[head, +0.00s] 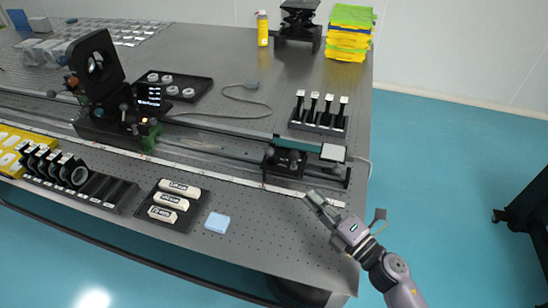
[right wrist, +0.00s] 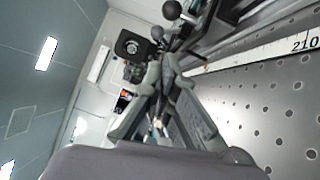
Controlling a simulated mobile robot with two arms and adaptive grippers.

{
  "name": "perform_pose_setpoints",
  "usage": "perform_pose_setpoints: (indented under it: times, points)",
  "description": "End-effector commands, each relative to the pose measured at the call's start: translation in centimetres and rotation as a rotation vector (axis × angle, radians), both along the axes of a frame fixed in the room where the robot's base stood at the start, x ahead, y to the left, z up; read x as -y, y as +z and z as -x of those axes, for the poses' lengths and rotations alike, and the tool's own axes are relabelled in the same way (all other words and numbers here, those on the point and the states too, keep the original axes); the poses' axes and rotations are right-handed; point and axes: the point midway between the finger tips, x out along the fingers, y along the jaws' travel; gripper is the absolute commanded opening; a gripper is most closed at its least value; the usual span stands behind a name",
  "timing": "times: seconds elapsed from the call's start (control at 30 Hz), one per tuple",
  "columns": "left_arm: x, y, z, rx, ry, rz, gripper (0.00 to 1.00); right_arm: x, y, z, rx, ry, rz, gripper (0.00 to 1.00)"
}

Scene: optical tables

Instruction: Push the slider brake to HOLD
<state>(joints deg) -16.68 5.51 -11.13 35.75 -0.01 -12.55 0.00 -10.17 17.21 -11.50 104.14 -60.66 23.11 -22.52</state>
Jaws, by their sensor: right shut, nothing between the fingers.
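A long optical rail (head: 215,148) runs across the table, with a scale strip along its front. A black slider (head: 288,158) sits near its right end, beside a white square part (head: 333,152). Another slider (head: 105,128) at the left carries a black upright plate with a round opening, and a green block (head: 148,136) stands beside it. I cannot make out a brake or a HOLD mark. My right gripper (head: 311,197) is shut and empty, in front of the rail's right end and apart from the sliders. The right wrist view shows its closed fingers (right wrist: 168,68) and a black ball knob (right wrist: 172,10) beyond. My left gripper is not in view.
White labelled blocks in a black tray (head: 150,213), a light blue pad (head: 217,222) and a rack of black rings (head: 60,170) lie along the front. A holder (head: 318,122) with black posts stands behind the rail. A grey cable (head: 225,121) lies behind it. The table's right edge is near.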

Motion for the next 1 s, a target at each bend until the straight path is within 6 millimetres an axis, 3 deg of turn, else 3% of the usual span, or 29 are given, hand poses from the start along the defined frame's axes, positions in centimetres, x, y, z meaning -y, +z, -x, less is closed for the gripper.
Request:
perform_pose_setpoints:
  times: [0.2, 0.37, 0.63, 1.0]
  points:
    - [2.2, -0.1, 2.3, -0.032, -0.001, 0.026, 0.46, -0.1, 0.1, -0.1, 0.000, -0.002, -0.003, 0.00]
    - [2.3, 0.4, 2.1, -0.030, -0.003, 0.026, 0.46, -0.9, 0.4, -1.3, 0.001, -0.002, -0.004, 0.00]
    - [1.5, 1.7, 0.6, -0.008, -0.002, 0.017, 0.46, -4.3, 1.2, -5.8, 0.000, -0.003, -0.007, 0.00]
    - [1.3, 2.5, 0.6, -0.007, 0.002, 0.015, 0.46, -7.9, 1.5, -10.5, -0.002, -0.003, -0.005, 0.00]
